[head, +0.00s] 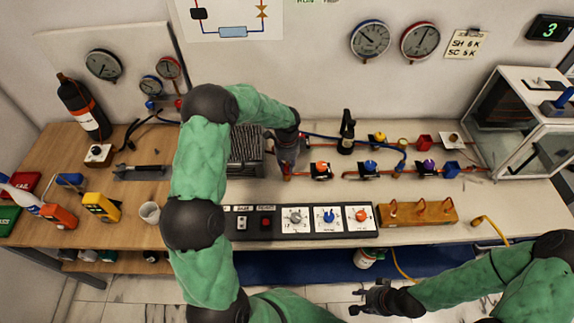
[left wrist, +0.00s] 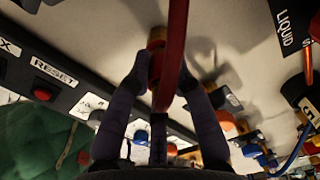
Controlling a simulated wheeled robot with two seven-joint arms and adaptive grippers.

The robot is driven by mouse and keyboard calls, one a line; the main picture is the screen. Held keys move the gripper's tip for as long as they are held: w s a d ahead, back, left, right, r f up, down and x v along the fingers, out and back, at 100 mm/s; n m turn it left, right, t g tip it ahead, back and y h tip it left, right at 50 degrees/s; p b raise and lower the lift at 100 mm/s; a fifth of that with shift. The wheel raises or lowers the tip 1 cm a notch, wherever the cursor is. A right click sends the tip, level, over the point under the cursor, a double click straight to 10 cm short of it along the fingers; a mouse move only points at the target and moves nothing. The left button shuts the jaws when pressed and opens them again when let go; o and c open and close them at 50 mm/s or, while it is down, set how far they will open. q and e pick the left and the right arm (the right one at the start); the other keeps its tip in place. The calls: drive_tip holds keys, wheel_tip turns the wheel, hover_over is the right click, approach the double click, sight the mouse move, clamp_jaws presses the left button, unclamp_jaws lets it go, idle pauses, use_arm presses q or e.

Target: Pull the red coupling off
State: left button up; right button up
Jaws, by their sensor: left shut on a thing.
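In the left wrist view, the red coupling (left wrist: 156,62) sits between the two fingers of my left gripper (left wrist: 166,75), which are shut on it. A red hose (left wrist: 177,35) runs close in front of it and hides part of it. In the head view my left gripper (head: 287,160) reaches down at the back of the bench, left of the row of valves. The coupling is hidden there behind the gripper. My right gripper (head: 366,300) is low in front of the bench, empty and away from the rig; its fingers look apart.
A copper pipe line with an orange-handled valve (head: 321,168) and a blue-handled valve (head: 370,167) runs right of my left gripper. A black control panel (head: 300,219) lies in front. A glass-sided cabinet (head: 530,125) stands at the right.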

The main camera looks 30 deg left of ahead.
use_arm(q)
clamp_jaws()
drive_tip(key=shift+r, duration=0.2)
drive_tip(key=shift+r+p, duration=1.85)
drive_tip(key=shift+r, duration=0.6)
